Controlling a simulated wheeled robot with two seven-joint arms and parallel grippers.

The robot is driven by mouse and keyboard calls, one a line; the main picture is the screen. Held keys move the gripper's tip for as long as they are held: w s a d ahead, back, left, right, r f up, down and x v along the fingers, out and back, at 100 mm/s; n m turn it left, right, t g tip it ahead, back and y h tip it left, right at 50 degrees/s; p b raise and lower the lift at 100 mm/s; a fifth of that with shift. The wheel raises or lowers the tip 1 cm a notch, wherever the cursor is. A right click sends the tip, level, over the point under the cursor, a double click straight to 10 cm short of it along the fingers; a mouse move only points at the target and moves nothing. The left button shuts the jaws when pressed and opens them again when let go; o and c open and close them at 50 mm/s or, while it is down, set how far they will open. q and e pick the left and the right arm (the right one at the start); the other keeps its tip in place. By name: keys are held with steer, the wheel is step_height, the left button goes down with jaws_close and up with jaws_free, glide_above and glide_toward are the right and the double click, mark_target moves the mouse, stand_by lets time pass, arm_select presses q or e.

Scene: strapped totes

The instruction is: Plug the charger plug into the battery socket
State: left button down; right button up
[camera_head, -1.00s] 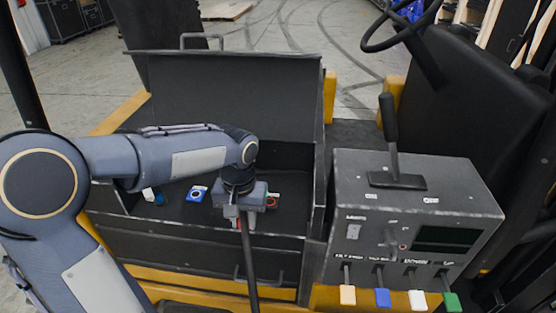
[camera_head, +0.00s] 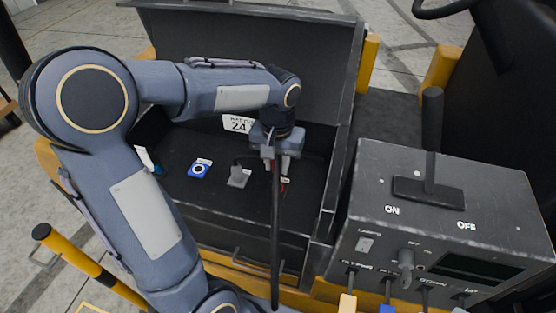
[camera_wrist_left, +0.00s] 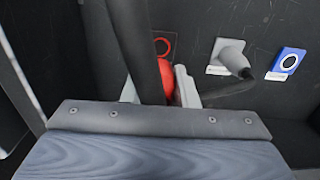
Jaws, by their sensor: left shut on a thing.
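My left gripper (camera_head: 278,172) is inside the open battery box and shut on the red charger plug (camera_wrist_left: 164,78). A thick black cable (camera_head: 276,235) hangs from the plug over the box's front edge. In the left wrist view the red-ringed socket plate (camera_wrist_left: 164,46) shows just beyond the plug; whether they touch I cannot tell. In the head view the gripper mostly hides that red plate. A grey connector (camera_head: 238,177) with a short black lead stands beside it, also in the left wrist view (camera_wrist_left: 229,53). My right gripper is not in view.
A blue plate with a round ring (camera_head: 199,169) lies left of the grey connector. The raised lid (camera_head: 240,50) stands behind the box. A control console (camera_head: 440,200) with a lever stands close to the right. A yellow and black post (camera_head: 70,255) is at lower left.

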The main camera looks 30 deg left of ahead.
mark_target(277, 189)
arm_select(q)
steer(key=shift+f+b, duration=2.3)
steer(key=shift+f, duration=0.6)
steer(key=shift+f+b, duration=0.45)
steer(key=shift+f, duration=0.2)
steer(key=c, duration=1.1)
jaws_free()
steer(key=shift+o, duration=0.2)
step_height(277, 189, up, 8)
steer(key=shift+f, duration=0.1)
